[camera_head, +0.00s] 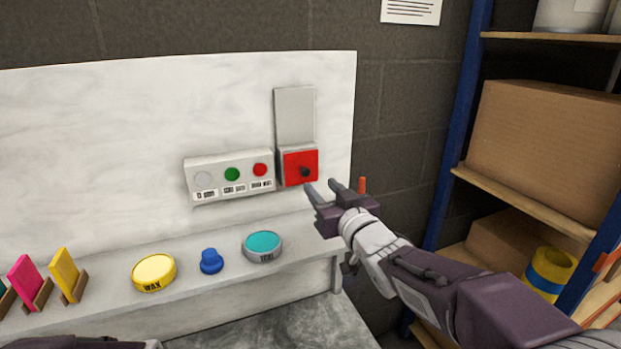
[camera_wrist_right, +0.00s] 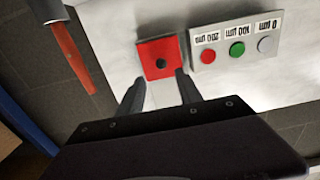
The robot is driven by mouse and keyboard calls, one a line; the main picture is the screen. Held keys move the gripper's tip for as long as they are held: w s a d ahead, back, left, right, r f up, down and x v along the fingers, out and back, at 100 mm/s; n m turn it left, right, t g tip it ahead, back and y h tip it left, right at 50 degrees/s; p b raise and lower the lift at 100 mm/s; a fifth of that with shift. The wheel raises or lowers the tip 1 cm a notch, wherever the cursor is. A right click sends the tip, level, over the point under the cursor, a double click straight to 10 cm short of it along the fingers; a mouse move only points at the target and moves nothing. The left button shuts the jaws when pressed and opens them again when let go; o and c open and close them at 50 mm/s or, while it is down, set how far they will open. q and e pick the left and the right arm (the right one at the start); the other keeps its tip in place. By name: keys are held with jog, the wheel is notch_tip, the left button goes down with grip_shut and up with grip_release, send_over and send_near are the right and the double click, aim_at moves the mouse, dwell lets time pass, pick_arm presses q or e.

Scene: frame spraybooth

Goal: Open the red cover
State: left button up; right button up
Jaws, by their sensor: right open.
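The red cover (camera_head: 294,158) is a square red face with a dark round knob (camera_head: 305,172), mounted on the white panel below a plain grey plate (camera_head: 295,115). It also shows in the right wrist view (camera_wrist_right: 148,50), upright and facing me, with its knob (camera_wrist_right: 160,63). My right gripper (camera_head: 320,186) is open and empty, just below and to the right of the cover. In the right wrist view its fingers (camera_wrist_right: 160,77) are spread, tips just short of the red face on either side of the knob. I cannot see my left gripper.
A button box (camera_head: 230,190) with white, green and red buttons is left of the cover. A ledge below holds a teal tin (camera_head: 262,244), a blue knob (camera_head: 211,262) and a yellow wax tin (camera_head: 153,273). Shelving with a cardboard box (camera_head: 545,135) stands right.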

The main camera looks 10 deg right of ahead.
aim_at(306, 173)
jog(key=w, duration=0.2)
jog(key=w+a, duration=0.1)
jog(key=w, duration=0.4)
jog(key=shift+w+a, duration=0.15)
jog(key=shift+a, duration=0.2)
grip_shut()
dwell(0.9)
